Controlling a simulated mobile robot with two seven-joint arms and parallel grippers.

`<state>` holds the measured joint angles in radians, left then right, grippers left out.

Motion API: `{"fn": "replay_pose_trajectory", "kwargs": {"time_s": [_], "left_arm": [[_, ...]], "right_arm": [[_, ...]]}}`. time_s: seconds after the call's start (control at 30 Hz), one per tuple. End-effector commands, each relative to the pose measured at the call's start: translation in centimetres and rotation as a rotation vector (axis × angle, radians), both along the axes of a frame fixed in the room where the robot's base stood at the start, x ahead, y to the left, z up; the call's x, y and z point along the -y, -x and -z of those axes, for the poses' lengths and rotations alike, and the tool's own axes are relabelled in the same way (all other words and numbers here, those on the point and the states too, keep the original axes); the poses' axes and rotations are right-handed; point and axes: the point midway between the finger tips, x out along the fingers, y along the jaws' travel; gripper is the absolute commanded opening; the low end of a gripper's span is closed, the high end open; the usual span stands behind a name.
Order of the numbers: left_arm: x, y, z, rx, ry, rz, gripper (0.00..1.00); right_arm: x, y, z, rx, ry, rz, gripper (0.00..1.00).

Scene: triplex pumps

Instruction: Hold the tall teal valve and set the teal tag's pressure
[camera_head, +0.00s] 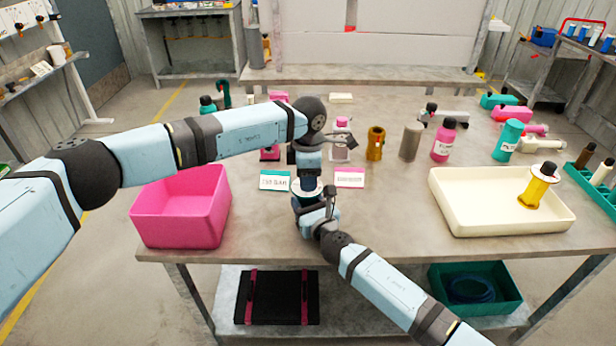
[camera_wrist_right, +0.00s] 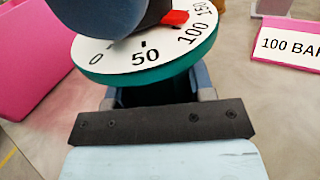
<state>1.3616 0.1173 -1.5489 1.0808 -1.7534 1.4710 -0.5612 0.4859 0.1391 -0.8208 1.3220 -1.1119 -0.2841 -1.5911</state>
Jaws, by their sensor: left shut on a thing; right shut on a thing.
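The tall valve stands upright near the front of the table. Its white dial (camera_head: 297,188) has a teal rim and reads 0 to 150 in the right wrist view (camera_wrist_right: 100,62). A red pointer (camera_wrist_right: 175,17) lies near the 100, on its 150 side; the dial's centre is hidden. My right gripper (camera_head: 313,208) is shut on the valve body below the dial. My left gripper (camera_head: 307,172) comes from above and is shut at the knob over the dial. The teal tag (camera_head: 275,181) lies left of the valve, its number too small to read.
A pink tag (camera_head: 349,178), reading 100 BAR in the wrist view (camera_wrist_right: 286,45), lies right of the valve. A pink bin (camera_head: 180,213) stands left and a cream tray (camera_head: 470,222) right. Several bottles and valves stand behind. Bare tabletop lies between tag and tray.

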Motion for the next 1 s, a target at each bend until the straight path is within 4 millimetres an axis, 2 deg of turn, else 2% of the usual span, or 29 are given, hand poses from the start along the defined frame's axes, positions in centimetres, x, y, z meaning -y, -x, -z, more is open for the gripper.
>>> {"fn": "replay_pose_trajectory", "kwargs": {"time_s": [0.5, 1.0], "left_arm": [[-0.04, -0.15, -0.08, 0.001, 0.001, -0.421, 0.14], [-0.06, -0.19, -0.09, 0.001, 0.001, -0.565, 0.14]], "right_arm": [[-0.03, 0.06, 0.10, -0.002, 0.001, -0.001, 0.13], [-0.04, 0.08, 0.12, -0.002, 0.001, -0.001, 0.13]]}}
